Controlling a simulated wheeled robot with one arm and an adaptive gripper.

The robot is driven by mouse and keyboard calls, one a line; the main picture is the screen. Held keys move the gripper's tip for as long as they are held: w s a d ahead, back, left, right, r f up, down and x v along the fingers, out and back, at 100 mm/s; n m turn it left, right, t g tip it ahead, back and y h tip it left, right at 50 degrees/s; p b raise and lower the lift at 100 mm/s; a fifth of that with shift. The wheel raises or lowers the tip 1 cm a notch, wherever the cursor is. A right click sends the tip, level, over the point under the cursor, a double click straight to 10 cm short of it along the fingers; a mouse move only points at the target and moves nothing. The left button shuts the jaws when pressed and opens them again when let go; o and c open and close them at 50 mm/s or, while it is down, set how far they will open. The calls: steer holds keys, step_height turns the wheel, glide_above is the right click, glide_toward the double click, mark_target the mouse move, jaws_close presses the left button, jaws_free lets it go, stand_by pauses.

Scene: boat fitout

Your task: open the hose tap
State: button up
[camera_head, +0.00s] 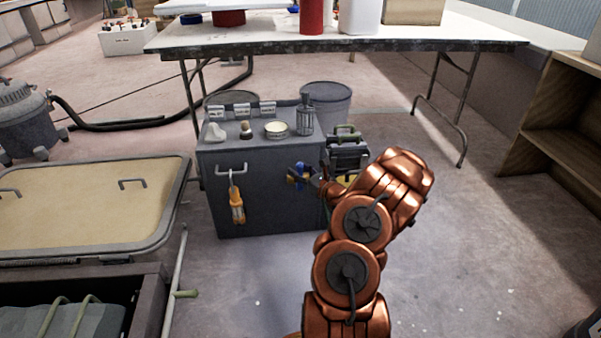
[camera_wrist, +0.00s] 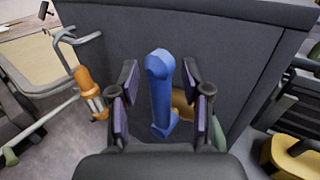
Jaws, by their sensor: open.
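The hose tap (camera_head: 297,175) is on the front face of a dark grey cabinet, with a blue lever and a small brass-coloured part. In the wrist view its blue lever (camera_wrist: 160,88) stands lengthwise between the fingers of my gripper (camera_wrist: 160,78). Gaps show on both sides of the lever, so the fingers appear not to touch it. The brass part (camera_wrist: 182,105) shows behind the lever, partly hidden by the right finger. In the head view my gripper (camera_head: 313,180) is close to the tap from the right. It is open and holds nothing.
An orange-handled tool (camera_head: 237,205) hangs from a hook left of the tap. The grey cabinet (camera_head: 262,216) carries several small items on top. A toolbox-like dark case (camera_head: 346,150) stands right of it. The trestle table (camera_head: 400,38) is behind. Floor at right is clear.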

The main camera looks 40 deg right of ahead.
jaws_close()
stand_by(0.4)
steer(key=shift+d, duration=0.2)
steer(key=shift+a, duration=0.2)
